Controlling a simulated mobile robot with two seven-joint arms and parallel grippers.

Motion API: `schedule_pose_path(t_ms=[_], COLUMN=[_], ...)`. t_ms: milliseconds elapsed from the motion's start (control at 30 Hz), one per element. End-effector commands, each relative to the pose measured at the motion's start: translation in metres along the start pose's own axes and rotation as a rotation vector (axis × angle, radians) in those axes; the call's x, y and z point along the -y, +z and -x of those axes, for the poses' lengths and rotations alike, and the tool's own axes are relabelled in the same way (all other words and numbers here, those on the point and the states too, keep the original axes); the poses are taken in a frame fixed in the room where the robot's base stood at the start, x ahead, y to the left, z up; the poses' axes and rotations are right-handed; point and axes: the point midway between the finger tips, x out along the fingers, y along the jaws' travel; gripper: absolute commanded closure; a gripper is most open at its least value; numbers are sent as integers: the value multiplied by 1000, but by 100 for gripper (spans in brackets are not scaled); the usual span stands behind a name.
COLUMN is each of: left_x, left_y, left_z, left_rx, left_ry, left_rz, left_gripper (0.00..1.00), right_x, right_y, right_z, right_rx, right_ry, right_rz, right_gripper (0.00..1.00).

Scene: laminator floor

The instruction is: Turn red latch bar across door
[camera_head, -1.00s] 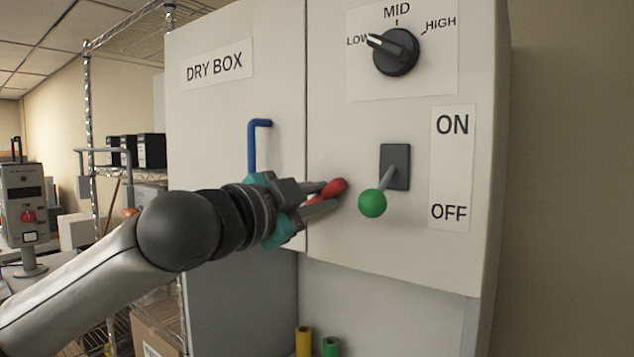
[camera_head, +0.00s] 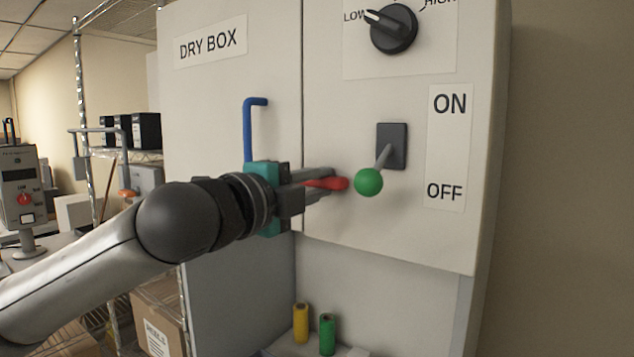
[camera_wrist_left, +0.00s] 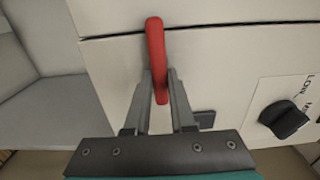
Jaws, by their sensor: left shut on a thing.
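The red latch bar (camera_head: 340,183) lies about level in the head view, at the seam between the door and the right panel. My left gripper (camera_head: 328,184) is shut on it, with the bar between the two fingers. In the left wrist view the red latch bar (camera_wrist_left: 156,55) crosses the dark seam and sticks out past the fingertips of my left gripper (camera_wrist_left: 159,78). The dry box door (camera_head: 225,105) carries a blue handle (camera_head: 249,130) and looks closed. My right gripper is not in view.
A lever with a green ball (camera_head: 368,182) sits just right of the latch bar, close to the fingertips. A black dial (camera_head: 393,30) is above. A yellow cylinder (camera_head: 301,323) and a green cylinder (camera_head: 327,334) stand below. A wire shelf stands at left.

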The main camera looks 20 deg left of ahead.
Motion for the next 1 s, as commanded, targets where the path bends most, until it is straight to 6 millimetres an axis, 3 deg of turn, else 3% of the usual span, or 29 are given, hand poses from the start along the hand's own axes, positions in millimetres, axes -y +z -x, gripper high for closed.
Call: schedule_pose_path(t_ms=[500,533,700,800,1000], left_x=[0,0,0,0,0], left_y=[0,0,0,0,0], left_z=[0,0,0,0,0], left_rx=[-1,-1,-1,-1,-1], left_ry=[-1,0,0,0,0], left_rz=[-21,-21,-19,-18,-18], left_gripper=[100,75,56,48,48], right_x=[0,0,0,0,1], right_y=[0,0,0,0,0], right_z=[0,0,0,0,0], right_rx=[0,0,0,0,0], right_ry=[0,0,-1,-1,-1], right_rz=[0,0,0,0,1], right_gripper=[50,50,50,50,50])
